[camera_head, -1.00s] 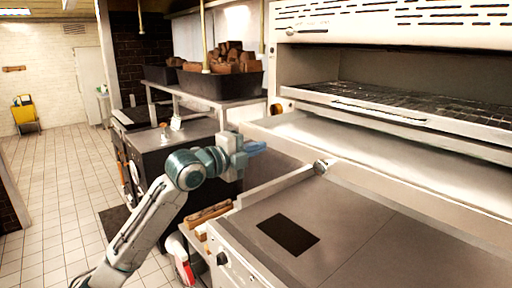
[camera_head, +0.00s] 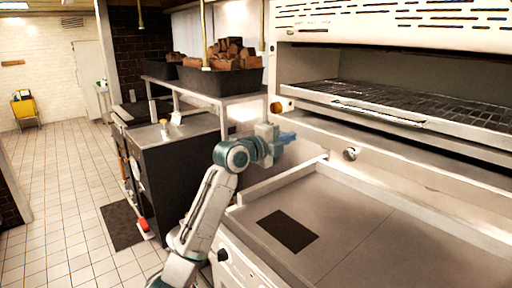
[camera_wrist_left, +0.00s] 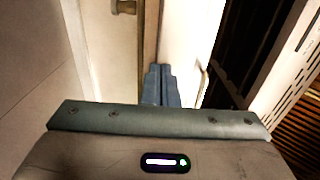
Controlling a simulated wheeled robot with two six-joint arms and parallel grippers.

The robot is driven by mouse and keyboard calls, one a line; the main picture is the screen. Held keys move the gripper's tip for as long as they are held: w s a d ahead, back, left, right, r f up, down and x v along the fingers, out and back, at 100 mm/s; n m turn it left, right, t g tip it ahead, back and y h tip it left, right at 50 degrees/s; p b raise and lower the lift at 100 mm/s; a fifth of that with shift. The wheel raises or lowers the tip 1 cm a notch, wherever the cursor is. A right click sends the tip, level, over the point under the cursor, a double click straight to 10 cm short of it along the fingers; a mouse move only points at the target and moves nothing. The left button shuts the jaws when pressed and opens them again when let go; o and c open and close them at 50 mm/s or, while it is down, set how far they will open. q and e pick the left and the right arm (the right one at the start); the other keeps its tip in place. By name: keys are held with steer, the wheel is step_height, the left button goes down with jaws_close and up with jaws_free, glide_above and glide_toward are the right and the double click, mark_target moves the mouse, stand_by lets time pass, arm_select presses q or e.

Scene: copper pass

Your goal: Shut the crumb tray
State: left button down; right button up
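The crumb tray (camera_head: 425,186) appears as a long pale metal front under the grill's rack, with a round knob (camera_head: 350,154) near its left part. Its front stands close behind the flat cooking plate. I cannot tell whether it sits fully flush. My left gripper (camera_head: 288,138) is at the left end of the tray front, its blue fingers pointing right. I cannot tell whether they touch it. In the left wrist view the fingers (camera_wrist_left: 162,85) are pressed together with nothing seen between them. My right gripper is not in view.
The cooking plate (camera_head: 350,225) with a dark patch lies in front of the tray. The wire rack (camera_head: 420,100) is above it. Black bins of bread (camera_head: 230,80) stand on a shelf behind my left arm. Tiled floor (camera_head: 60,200) is open at left.

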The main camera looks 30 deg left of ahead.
arm_select(q)
steer(key=b+x, duration=0.1)
steer(key=x, duration=0.6)
steer(key=shift+w+d+f, duration=0.1)
steer(key=shift+w, duration=0.25)
steer(key=shift+s, duration=0.15)
